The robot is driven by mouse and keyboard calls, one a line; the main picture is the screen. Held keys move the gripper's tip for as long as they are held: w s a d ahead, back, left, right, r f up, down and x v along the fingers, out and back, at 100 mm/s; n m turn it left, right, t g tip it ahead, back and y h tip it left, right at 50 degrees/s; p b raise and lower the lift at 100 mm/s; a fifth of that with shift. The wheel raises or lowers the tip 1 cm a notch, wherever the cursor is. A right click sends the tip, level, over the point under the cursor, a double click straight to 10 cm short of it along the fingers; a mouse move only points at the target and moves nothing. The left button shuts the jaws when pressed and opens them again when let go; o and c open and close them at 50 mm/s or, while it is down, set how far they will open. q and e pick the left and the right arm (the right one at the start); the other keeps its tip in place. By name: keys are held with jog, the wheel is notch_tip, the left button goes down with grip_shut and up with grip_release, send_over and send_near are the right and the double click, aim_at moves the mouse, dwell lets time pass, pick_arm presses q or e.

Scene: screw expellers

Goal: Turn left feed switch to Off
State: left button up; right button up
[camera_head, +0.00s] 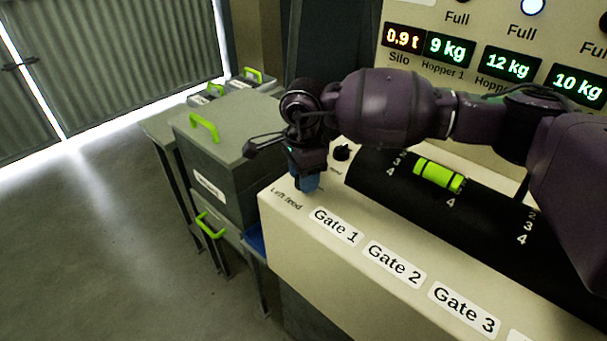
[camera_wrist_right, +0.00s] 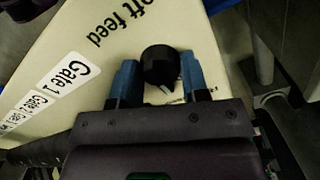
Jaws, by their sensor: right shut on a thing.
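The left feed switch (camera_wrist_right: 160,66) is a round black knob with a pale pointer mark. It shows in the right wrist view on the cream panel, beside the printed words "Left feed". My right gripper (camera_head: 305,181) reaches down to the panel's left corner in the head view, its blue fingers around the knob. In the wrist view one finger stands on each side of the knob, and the gripper is shut on it. In the head view the gripper hides this knob. My left gripper is not in view.
A second black knob (camera_head: 342,152) stands just right of the gripper. The cream panel (camera_head: 300,235) carries gate labels and a black strip with a green roller (camera_head: 438,176). Grey bins with green handles (camera_head: 204,128) stand to the left. Open floor (camera_head: 90,260) lies beyond.

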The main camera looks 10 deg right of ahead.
dwell(0.3)
jog(key=o, duration=0.9)
notch_tip(320, 180, up, 10)
jog(key=shift+f+p, duration=0.25)
jog(key=shift+p, duration=0.4)
jog(key=shift+r, duration=0.7)
